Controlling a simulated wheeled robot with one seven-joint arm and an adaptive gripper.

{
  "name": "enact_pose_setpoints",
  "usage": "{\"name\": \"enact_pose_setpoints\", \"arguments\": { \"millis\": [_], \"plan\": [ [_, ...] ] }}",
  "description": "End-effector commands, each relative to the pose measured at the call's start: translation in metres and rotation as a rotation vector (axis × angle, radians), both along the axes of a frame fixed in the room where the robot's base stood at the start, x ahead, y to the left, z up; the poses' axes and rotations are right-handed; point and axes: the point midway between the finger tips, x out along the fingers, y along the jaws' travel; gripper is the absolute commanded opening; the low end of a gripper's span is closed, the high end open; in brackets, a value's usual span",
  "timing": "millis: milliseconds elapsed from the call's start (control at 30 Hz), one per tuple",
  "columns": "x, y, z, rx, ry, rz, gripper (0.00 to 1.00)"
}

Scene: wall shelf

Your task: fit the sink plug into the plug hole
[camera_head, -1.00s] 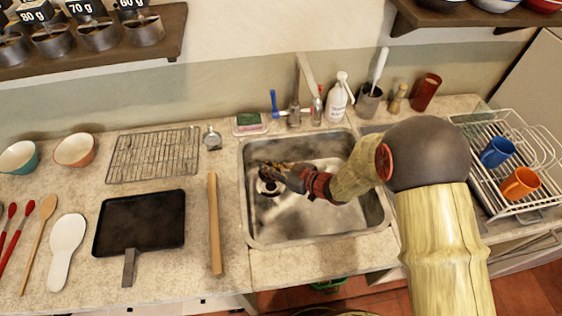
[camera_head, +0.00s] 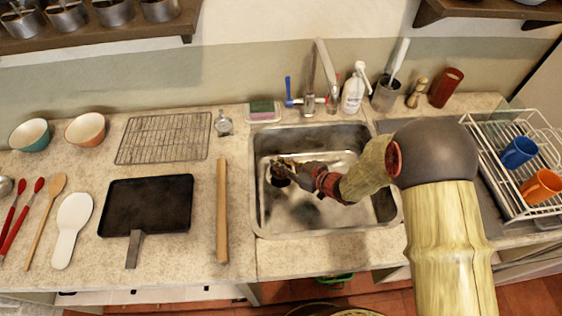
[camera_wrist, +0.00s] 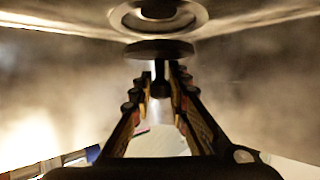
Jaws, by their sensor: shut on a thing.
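My gripper (camera_head: 284,170) reaches into the steel sink (camera_head: 385,212) from the right, over its left part. In the wrist view my gripper (camera_wrist: 160,88) is shut on the sink plug (camera_wrist: 160,50), a dark round disc with a stem between the fingertips. The plug hole (camera_wrist: 158,14), a pale metal ring, lies just beyond the plug in that view. The plug appears apart from the hole, with its disc overlapping the ring's near edge in the picture. In the head view the fingers hide the plug and partly cover the dark hole area.
The tap (camera_head: 308,104) and a white bottle (camera_head: 353,92) stand behind the sink. A dish rack (camera_head: 510,200) with mugs is at the right. A wooden rod (camera_head: 222,212) and black pan (camera_head: 146,204) lie at the left. Sink walls surround my gripper.

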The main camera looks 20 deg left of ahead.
Motion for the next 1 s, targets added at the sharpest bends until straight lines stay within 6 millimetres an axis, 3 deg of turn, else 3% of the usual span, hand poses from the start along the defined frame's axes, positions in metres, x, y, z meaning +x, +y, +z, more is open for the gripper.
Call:
{"name": "enact_pose_setpoints", "arguments": {
  "millis": [233,1000],
  "plan": [
    [0.0002,0.0001,-0.0155,0.001,0.0,0.0,0.0],
    [-0.0002,0.0,-0.0151,0.001,0.0,0.0,0.0]
  ]
}}
